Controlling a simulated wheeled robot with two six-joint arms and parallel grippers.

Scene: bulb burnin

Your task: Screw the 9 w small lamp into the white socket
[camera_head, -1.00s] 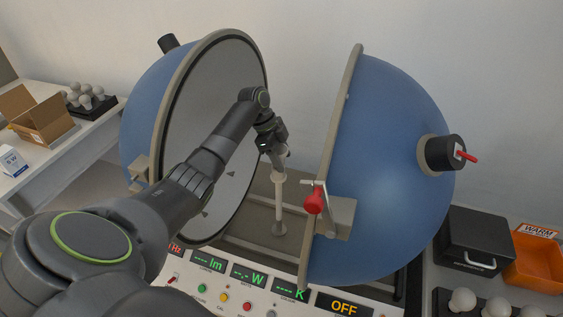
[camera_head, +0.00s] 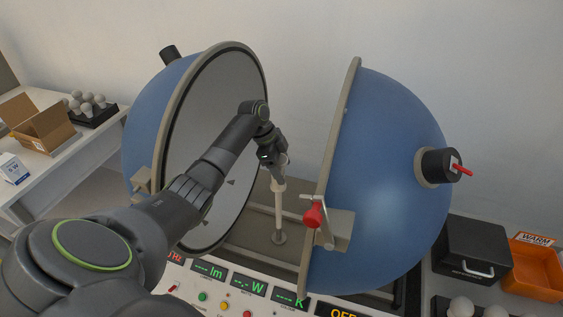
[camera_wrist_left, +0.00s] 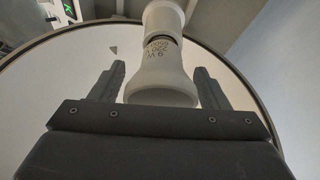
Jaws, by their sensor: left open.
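The small 9 W lamp (camera_wrist_left: 160,78) shows in the left wrist view, white with "9W" and "220V" printed upside down. Its base end meets the white socket (camera_wrist_left: 163,17) at the top of the picture, with a thin dark line at the joint. How deep it sits there I cannot tell. My left gripper (camera_wrist_left: 162,88) is open, one finger on each side of the lamp, with gaps visible. In the head view my left gripper (camera_head: 273,153) is at the top of the white socket post (camera_head: 278,200) and mostly hides the lamp. My right gripper is not in view.
The blue sphere's open halves stand left (camera_head: 145,120) and right (camera_head: 385,180) of the post. A red-knobbed lever (camera_head: 314,215) is close right. The control panel (camera_head: 225,285) is in front. Spare bulbs (camera_head: 85,102) and a cardboard box (camera_head: 40,122) are at left, an orange bin (camera_head: 535,272) at right.

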